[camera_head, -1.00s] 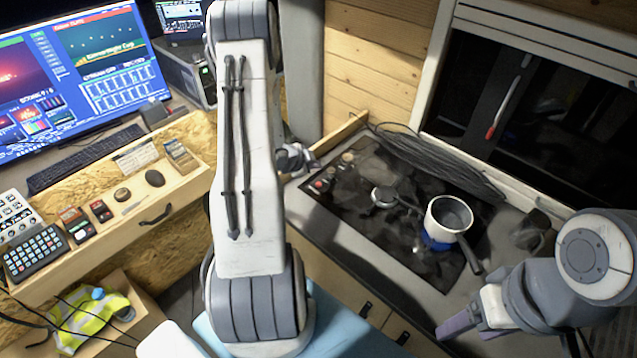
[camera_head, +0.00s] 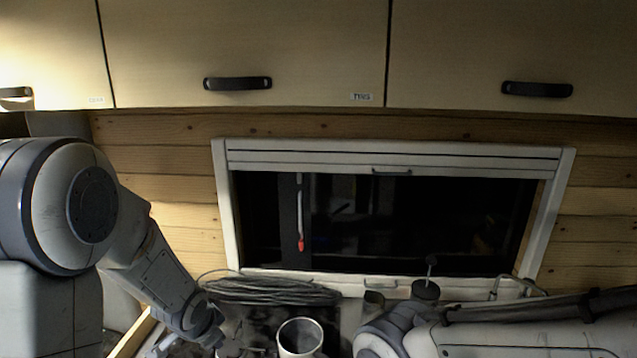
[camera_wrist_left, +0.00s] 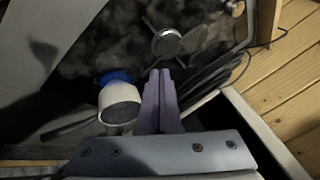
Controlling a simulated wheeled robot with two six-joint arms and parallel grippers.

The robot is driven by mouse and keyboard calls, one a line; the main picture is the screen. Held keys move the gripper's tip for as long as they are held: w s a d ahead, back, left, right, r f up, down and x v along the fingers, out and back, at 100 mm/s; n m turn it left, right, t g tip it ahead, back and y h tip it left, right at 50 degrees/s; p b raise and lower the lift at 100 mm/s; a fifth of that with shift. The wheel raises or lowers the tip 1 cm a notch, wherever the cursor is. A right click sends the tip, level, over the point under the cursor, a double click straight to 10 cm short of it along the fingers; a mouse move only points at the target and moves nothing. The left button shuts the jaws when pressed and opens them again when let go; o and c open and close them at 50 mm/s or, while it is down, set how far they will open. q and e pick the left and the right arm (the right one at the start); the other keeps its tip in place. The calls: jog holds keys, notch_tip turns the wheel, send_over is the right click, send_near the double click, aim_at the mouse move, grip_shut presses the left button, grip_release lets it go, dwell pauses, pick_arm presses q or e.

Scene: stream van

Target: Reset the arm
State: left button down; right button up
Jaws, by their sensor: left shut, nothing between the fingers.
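My left arm (camera_head: 150,262) comes in from the left in the head view and bends down toward the stove area at the bottom edge. Its fingertips are not clear there. In the left wrist view my left gripper (camera_wrist_left: 160,76) has its two lilac fingers together with nothing between them. The fingers are above the dark cooktop, beside a white pot (camera_wrist_left: 120,102). I cannot tell whether they touch it. My right arm (camera_head: 500,338) lies across the lower right of the head view, and its gripper is not visible.
The white pot also shows at the bottom of the head view (camera_head: 300,337). A burner (camera_wrist_left: 166,43) lies beyond the left fingertips. Coiled cable (camera_head: 272,290) runs below the dark window (camera_head: 400,225). Closed overhead cabinets (camera_head: 240,50) span the top.

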pick_arm(q)
jog(key=s+d+r+g+b, duration=0.2)
jog(key=s+d, duration=0.6)
jog(key=d, duration=0.3)
jog(key=s+d+r+g+b, duration=0.1)
jog(key=s+d, duration=0.2)
jog(key=s, duration=0.6)
jog(key=s+d+g+h, duration=0.1)
jog(key=s+d+g, duration=0.1)
jog(key=s, duration=0.7)
jog(key=shift+s+d+r+b, duration=0.25)
jog(key=shift+d+r+b, duration=0.15)
jog(key=shift+d, duration=0.3)
